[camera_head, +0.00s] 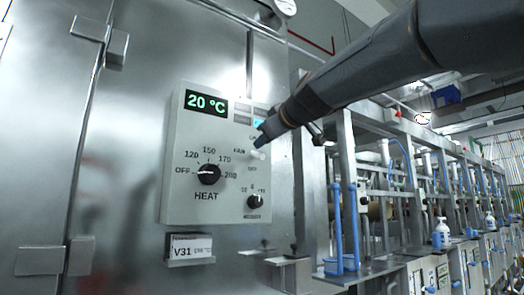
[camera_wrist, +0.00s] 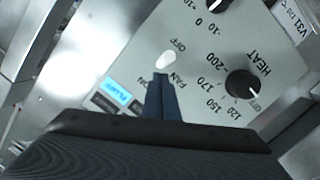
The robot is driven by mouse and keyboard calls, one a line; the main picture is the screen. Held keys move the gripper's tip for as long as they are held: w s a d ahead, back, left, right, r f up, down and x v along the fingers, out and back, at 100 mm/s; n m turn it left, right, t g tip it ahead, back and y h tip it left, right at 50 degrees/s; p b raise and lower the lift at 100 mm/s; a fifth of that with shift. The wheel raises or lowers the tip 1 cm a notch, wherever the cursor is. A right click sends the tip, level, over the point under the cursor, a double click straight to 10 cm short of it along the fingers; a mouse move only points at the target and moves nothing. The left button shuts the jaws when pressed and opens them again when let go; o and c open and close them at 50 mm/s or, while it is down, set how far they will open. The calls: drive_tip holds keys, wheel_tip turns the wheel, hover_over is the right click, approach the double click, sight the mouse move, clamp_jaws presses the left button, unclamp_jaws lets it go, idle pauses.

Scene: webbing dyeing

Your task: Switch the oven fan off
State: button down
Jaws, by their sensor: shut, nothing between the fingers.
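The grey oven control panel (camera_head: 232,207) is on the metal oven front. Its white fan switch lever (camera_head: 258,154) sits at the panel's right side, beside the FAN label. In the wrist view the lever (camera_wrist: 166,62) shows between the ON and OFF markings; which way it is set I cannot tell. My gripper (camera_head: 262,137) is shut and empty, its tips at the lever on the ON side. In the wrist view the shut fingertips (camera_wrist: 163,78) end just short of the lever or touch it; I cannot tell which. They partly cover the ON and FAN lettering.
The panel has a black HEAT knob (camera_head: 209,174), a smaller knob (camera_head: 255,202) below the switch, and a green display (camera_head: 206,103) reading 20 °C. A cyan indicator (camera_wrist: 123,91) is lit. A V31 tag (camera_head: 190,247) hangs below. Metal frames (camera_head: 345,185) stand to the right.

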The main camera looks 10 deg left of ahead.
drive_tip(key=s+a+v, duration=0.1)
drive_tip(key=v, duration=1)
drive_tip(key=shift+s+b, duration=0.35)
drive_tip(key=shift+b, duration=0.1)
drive_tip(key=shift+a, duration=0.1)
drive_tip(key=s+d+f+m+g+h, duration=0.2)
drive_tip(key=d+f, duration=0.1)
drive_tip(key=f, duration=1.1)
drive_tip(key=s+d+f+m+g+h, duration=0.2)
drive_tip(key=d+f+m+g, duration=0.1)
drive_tip(key=f, duration=1.1)
drive_tip(key=s+d+f+m+g+h, duration=0.1)
drive_tip(key=d+f+m+g+h, duration=0.15)
drive_tip(key=f, duration=1.25)
drive_tip(key=s+d+f+m+g+h, duration=0.1)
drive_tip(key=s+d+f+m+g, duration=0.1)
drive_tip(key=s+d+f, duration=0.35)
drive_tip(key=s+d+f+m+g+h, duration=0.1)
drive_tip(key=s+d+f+g, duration=0.1)
drive_tip(key=s+f, duration=0.6)
drive_tip(key=s+d+f+m+g+h, duration=0.1)
drive_tip(key=s+d+f+m+g, duration=0.1)
drive_tip(key=s+d+f, duration=0.35)
drive_tip(key=s+d+r+m+p, duration=0.1)
drive_tip(key=d+r+p, duration=0.4)
drive_tip(key=p, duration=0.9)
drive_tip(key=shift+d+m, duration=0.35)
drive_tip(key=shift+d, duration=0.15)
